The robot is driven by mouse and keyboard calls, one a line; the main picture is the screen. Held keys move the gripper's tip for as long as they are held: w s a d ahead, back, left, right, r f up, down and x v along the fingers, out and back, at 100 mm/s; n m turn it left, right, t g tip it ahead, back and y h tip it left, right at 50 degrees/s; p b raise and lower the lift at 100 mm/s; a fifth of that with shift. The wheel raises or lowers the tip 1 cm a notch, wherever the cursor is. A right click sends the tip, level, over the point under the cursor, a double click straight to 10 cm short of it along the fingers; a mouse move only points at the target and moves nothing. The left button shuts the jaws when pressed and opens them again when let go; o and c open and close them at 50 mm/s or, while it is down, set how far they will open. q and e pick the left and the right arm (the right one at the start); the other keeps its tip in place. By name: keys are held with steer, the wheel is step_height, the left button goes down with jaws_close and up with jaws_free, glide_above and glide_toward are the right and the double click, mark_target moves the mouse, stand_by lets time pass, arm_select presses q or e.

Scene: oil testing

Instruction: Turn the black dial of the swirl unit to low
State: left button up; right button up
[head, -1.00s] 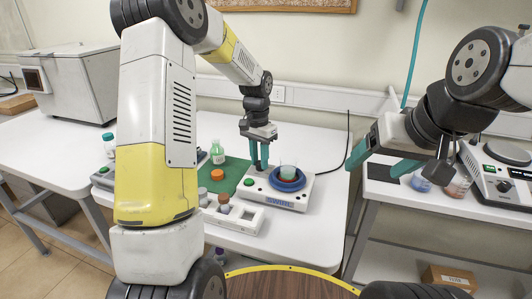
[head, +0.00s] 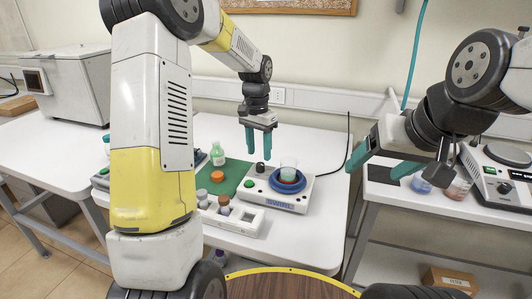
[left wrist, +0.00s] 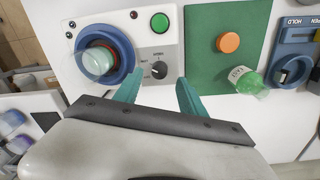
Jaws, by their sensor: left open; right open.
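The swirl unit (head: 294,205) is a white box with a blue "SWIRL" label, a green button (head: 248,183) and a blue round platform (head: 301,187) carrying a beaker (head: 288,168). Its black dial (head: 260,167) stands at the back left of the top. In the left wrist view the dial (left wrist: 159,68) has printed marks around it, too small to read for certain. My left gripper (head: 258,157) is open and empty, just above and behind the dial; its teal fingers also show in the left wrist view (left wrist: 158,92). My right gripper (head: 372,165) is open and empty at the right.
A white rack (head: 243,219) with vials stands in front. Another device (head: 497,178) stands on the right table.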

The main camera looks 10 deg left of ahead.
mark_target(259, 164)
arm_select(q)
step_height(259, 164, up, 3)
steer(key=shift+r, duration=0.1)
stand_by(0.3)
steer(key=shift+s+r, duration=0.1)
steer(key=shift+r, duration=0.15)
steer(key=s+a+r+n+t, duration=0.2)
steer(key=s+r+t, duration=0.1)
steer(key=s+r, duration=0.7)
steer(key=s+n+t+h, duration=0.1)
steer(key=s+n+t, duration=0.2)
steer(key=s, duration=1.2)
steer(key=shift+s+h, duration=0.4)
